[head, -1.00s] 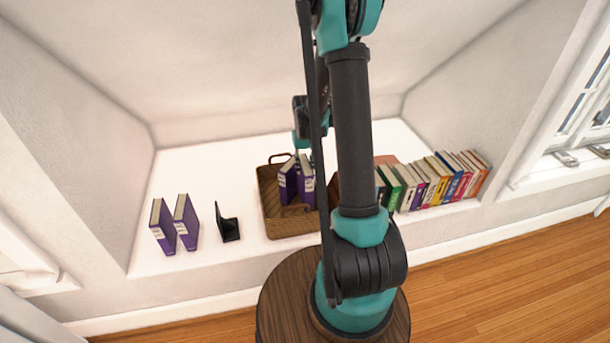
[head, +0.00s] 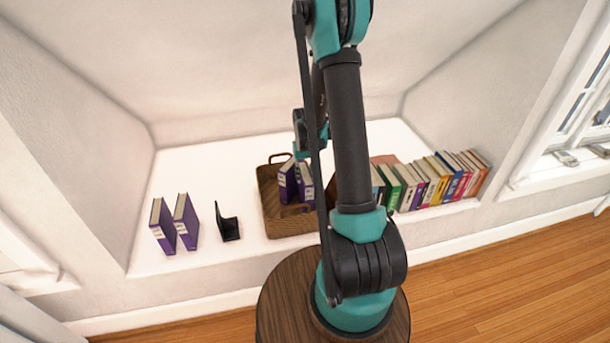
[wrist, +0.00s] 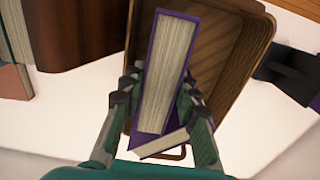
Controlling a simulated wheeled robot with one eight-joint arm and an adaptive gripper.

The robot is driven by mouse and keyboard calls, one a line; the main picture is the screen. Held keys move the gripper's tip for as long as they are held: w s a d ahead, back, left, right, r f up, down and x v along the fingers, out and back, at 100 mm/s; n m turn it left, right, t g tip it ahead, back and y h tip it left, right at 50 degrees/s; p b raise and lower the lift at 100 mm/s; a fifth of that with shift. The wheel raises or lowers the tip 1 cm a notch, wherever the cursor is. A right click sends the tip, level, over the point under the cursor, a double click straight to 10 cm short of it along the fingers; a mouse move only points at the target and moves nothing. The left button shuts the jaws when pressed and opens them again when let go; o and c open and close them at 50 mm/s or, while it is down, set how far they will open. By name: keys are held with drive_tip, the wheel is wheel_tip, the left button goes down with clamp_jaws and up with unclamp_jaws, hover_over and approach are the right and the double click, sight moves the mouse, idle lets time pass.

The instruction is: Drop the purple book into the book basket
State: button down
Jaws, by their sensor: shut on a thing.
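The brown book basket (head: 282,226) stands on the white ledge, left of my arm. Two purple books show upright in its area in the head view, a left one (head: 287,181) and a right one (head: 305,183). In the wrist view, my gripper (wrist: 162,82) is shut on a purple book (wrist: 168,65), its pale page edge facing the camera, over the basket (wrist: 253,58). Another purple book (wrist: 165,145) lies tilted close below it, near the basket's end. The head view hides the fingertips behind my arm. Whether the held book touches the basket floor is unclear.
Two more purple books (head: 174,222) stand at the left, beside a black bookend (head: 228,222). A row of colored books (head: 435,180) stands right of my arm. The sloped ceiling hangs close above the ledge. Bare ledge lies between bookend and basket.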

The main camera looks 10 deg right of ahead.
drive_tip(key=shift+f, duration=0.25)
drive_tip(key=c, duration=1.1)
unclamp_jaws()
drive_tip(key=shift+c, duration=0.2)
wheel_tip(320, 180, up, 13)
drive_tip(key=s+a+r+t, duration=0.1)
drive_tip(key=s+t, duration=0.3)
drive_tip(key=s, duration=2)
drive_tip(key=shift+a+r, duration=0.3)
drive_tip(key=shift+a, duration=0.2)
